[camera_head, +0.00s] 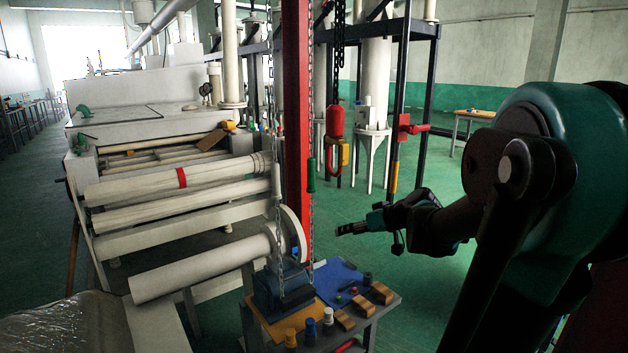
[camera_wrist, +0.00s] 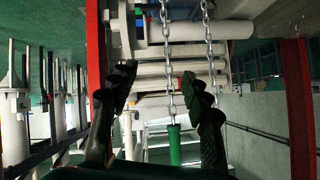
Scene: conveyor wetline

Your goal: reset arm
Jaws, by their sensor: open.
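My gripper (camera_head: 352,229) is held out in mid-air in the head view, to the right of the red post and above the small table's level. It points left toward the machine. In the wrist view my gripper (camera_wrist: 160,88) shows two dark fingers spread well apart, with nothing between them close up. The chains and rollers seen between the fingers are farther off. My arm reaches in from the right of the head view, with its large green joint near the camera.
A red post (camera_head: 296,120) with hanging chains (camera_head: 338,60) stands left of my gripper. A small table (camera_head: 375,318) below holds a blue motor-like block (camera_head: 283,288), wooden blocks and small cylinders. The roller machine (camera_head: 185,178) fills the left. Green floor (camera_head: 420,290) lies open below my arm.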

